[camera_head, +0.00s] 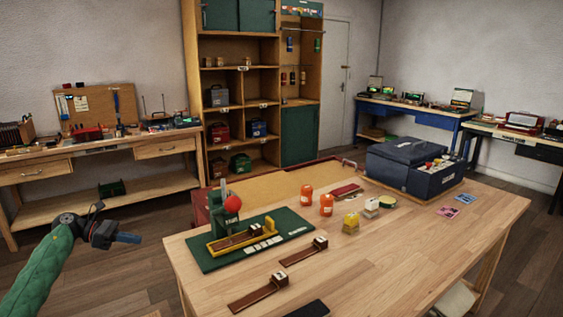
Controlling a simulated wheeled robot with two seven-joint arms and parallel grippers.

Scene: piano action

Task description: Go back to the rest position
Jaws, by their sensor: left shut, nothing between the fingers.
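My left gripper (127,237) is at the lower left, on an arm in a green sleeve. Its blue-tipped fingers are shut and hold nothing. It is in the air left of the wooden table (400,270), apart from everything on it. Two brown wooden pieces with numbered blocks, one in the middle (303,252) and one nearer the front (258,296), lie beside the mat. My right gripper is not in view.
Workbenches and a tall wooden shelf (240,75) line the walls. The floor left of the table is open.

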